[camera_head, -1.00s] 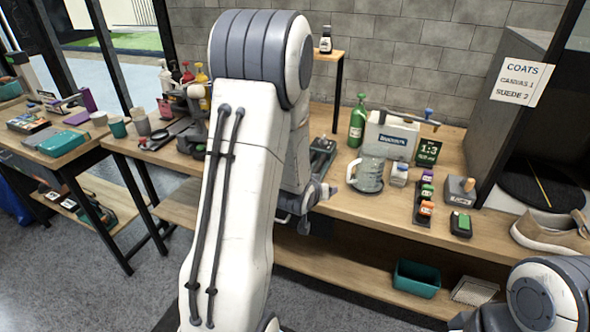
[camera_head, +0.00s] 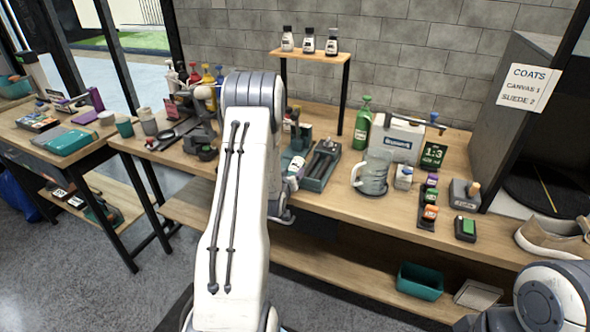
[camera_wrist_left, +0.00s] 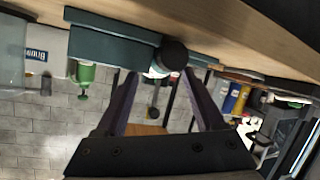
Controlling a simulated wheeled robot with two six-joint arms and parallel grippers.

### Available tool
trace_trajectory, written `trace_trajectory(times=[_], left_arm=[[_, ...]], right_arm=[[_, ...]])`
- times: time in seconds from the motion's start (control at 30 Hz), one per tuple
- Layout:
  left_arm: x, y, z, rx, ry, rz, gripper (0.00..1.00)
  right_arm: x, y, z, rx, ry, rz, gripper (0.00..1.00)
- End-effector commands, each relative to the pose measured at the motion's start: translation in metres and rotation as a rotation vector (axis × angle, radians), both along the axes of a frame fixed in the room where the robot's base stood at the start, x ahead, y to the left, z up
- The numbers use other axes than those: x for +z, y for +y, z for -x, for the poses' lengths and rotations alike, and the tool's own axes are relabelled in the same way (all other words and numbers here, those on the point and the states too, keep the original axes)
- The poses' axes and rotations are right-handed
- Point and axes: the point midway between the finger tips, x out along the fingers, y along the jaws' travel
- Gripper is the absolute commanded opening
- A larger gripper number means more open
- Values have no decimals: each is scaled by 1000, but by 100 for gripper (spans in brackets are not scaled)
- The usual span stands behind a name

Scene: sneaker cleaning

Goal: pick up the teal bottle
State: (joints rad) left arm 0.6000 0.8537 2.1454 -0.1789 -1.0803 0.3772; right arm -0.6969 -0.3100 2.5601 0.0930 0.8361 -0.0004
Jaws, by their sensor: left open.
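A clearly green bottle (camera_head: 362,123) stands further right, beside a white box. In the left wrist view, which looks upside down, my gripper's fingers (camera_wrist_left: 160,88) are apart. A dark round cap (camera_wrist_left: 174,54) shows just beyond and between them, with no contact visible. My right gripper is out of view.
A clear jug (camera_head: 372,175) stands right of the tray. Small coloured bottles (camera_head: 430,200) in a rack and a block (camera_head: 464,194) stand further right. Three dark-capped bottles are on a raised shelf (camera_head: 312,54). A teal bin (camera_head: 420,281) is on the lower shelf.

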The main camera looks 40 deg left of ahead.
Motion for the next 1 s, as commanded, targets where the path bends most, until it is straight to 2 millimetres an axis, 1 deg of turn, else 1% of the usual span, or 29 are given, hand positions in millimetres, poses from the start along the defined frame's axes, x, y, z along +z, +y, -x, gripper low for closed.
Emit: trace_trajectory(times=[0.03, 0.1, 0.2, 0.47, 0.5, 0.57, 0.6, 0.63, 0.67, 0.9, 1.0], left_arm=[[-1, 2, -7, -1, 0, 0, 71], [-5, 6, -14, -1, 0, 0, 71], [-8, 9, -21, 0, 0, 0, 71], [-9, 10, -22, 0, 0, 0, 71], [-9, 10, -22, 0, 0, 0, 55], [-9, 10, -22, 0, 0, 0, 32], [-9, 10, -22, 0, 0, 0, 17], [-9, 10, -22, 0, 0, 0, 6], [-9, 10, -22, 0, 0, 0, 0], [-8, 10, -22, 0, -1, -1, 0], [-4, 10, -22, 1, -2, -1, 0]], right_arm=[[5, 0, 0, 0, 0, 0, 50], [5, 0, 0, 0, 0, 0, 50], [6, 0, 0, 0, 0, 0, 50], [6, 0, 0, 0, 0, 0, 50], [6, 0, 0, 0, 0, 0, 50], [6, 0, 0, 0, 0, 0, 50], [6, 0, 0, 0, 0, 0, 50], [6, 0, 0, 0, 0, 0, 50], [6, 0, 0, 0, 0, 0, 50], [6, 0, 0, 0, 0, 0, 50], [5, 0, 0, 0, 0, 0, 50]])
